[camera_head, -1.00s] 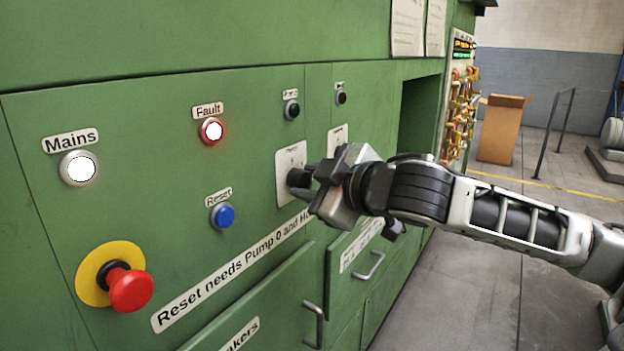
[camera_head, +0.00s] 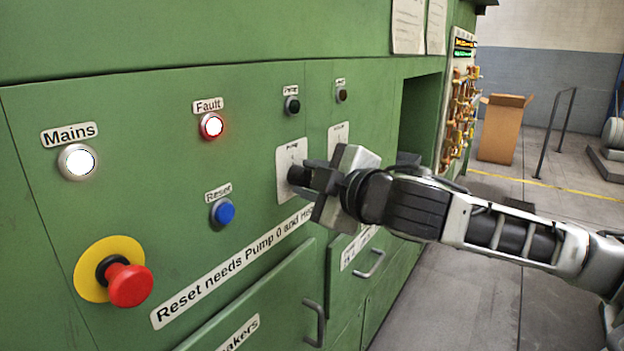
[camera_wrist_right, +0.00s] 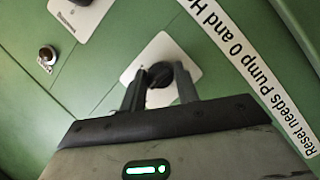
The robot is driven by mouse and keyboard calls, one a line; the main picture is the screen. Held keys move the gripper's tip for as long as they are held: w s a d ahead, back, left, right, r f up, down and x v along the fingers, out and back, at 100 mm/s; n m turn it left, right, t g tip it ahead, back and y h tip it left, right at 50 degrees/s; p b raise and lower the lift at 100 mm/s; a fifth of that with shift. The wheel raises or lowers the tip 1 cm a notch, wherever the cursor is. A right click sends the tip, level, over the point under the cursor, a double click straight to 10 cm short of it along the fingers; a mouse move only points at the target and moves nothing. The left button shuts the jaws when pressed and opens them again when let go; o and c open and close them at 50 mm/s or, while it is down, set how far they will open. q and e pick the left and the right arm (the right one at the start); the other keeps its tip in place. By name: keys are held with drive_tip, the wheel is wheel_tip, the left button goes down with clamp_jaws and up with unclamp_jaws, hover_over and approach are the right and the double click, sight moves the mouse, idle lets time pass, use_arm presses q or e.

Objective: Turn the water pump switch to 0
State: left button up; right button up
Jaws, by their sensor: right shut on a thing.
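The water pump switch is a black rotary knob (camera_head: 297,176) on a white plate (camera_head: 290,155) marked Pump, set in the green panel. My right gripper (camera_head: 308,177) is at the plate, with its fingers on either side of the knob. In the right wrist view the two fingers (camera_wrist_right: 160,92) are shut on the knob (camera_wrist_right: 160,75), and the plate (camera_wrist_right: 153,51) shows around it. The knob's exact position against its marks is hidden by the fingers. My left gripper is not in view.
The panel also has a lit Mains lamp (camera_head: 77,162), a lit red-ringed Fault lamp (camera_head: 211,126), a blue Reset button (camera_head: 222,212) and a red emergency stop (camera_head: 130,285). A second switch plate (camera_head: 338,137) is right of the pump plate. Drawer handles (camera_head: 317,325) protrude below.

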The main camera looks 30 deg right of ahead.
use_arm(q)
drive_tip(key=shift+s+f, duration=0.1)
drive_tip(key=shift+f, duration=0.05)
use_arm(e)
drive_tip(key=o, duration=0.9)
drive_tip(key=shift+o, duration=0.2)
use_arm(q)
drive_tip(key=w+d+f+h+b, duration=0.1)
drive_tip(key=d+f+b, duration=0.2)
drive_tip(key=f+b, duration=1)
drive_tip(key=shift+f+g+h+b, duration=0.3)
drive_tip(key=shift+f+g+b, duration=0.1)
drive_tip(key=shift+b, duration=1.85)
use_arm(e)
drive_tip(key=s+r, duration=0.2)
drive_tip(key=s, duration=1.3)
drive_tip(key=shift+s+d+r, duration=0.25)
drive_tip(key=shift+s+r, duration=0.05)
drive_tip(key=shift+s, duration=0.1)
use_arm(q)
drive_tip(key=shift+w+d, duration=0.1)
